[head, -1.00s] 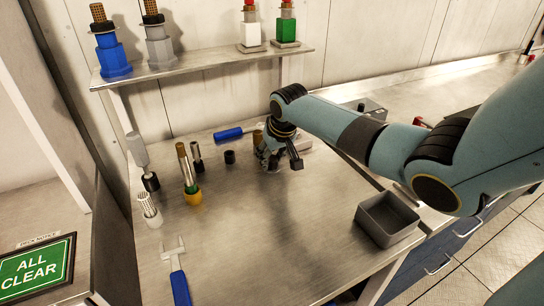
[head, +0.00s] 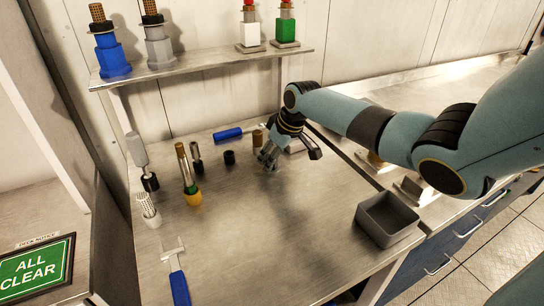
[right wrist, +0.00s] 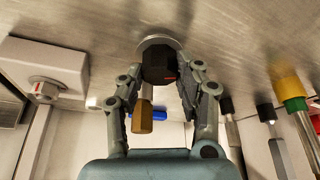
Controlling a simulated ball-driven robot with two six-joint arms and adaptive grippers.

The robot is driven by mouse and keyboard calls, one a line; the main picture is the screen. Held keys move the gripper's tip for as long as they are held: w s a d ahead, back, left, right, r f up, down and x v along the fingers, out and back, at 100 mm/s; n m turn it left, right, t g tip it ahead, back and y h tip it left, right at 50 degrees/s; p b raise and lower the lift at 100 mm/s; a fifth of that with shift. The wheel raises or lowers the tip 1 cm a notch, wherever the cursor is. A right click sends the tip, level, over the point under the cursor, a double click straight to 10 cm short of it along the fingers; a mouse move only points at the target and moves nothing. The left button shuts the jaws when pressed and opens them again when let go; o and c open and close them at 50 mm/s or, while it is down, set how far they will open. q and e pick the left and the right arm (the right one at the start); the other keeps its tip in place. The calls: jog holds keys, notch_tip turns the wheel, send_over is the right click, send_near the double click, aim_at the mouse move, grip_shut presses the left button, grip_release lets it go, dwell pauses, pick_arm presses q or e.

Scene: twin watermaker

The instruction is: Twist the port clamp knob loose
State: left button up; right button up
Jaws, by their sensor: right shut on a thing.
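In the head view my right gripper (head: 267,163) points down at the bench and hides the knob. My left gripper is in neither view.
A brass piece (head: 257,136) and a blue-handled tool (head: 228,134) are close behind the gripper. Upright parts, including a yellow-based one (head: 192,194), stand to the left. A grey bin (head: 388,218) stands at the right front. The bench's front middle is clear.

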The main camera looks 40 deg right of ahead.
jog(key=n+y+b, duration=0.1)
jog(key=n, duration=0.1)
jog(key=n+b, duration=0.2)
jog(key=shift+w+d+f+n+y, duration=0.1)
jog(key=shift+d+f+n+y, duration=0.05)
jog(key=shift+n+y, duration=0.2)
jog(key=n+g+b, duration=0.1)
jog(key=n+b, duration=0.1)
jog(key=n+y+b, duration=0.1)
jog(key=n+b, duration=0.2)
jog(key=shift+w+g+y, duration=0.1)
jog(key=shift+g+y, duration=0.15)
jog(key=shift+g, duration=0.15)
jog(key=shift+n+g+y+b, duration=0.3)
jog(key=shift+n+g+b, duration=0.3)
jog(key=shift+n+b, duration=0.95)
jog(key=shift+r, duration=0.2)
jog(key=o, duration=1.1)
jog(key=shift+o, duration=0.2)
jog(key=v, duration=1.2)
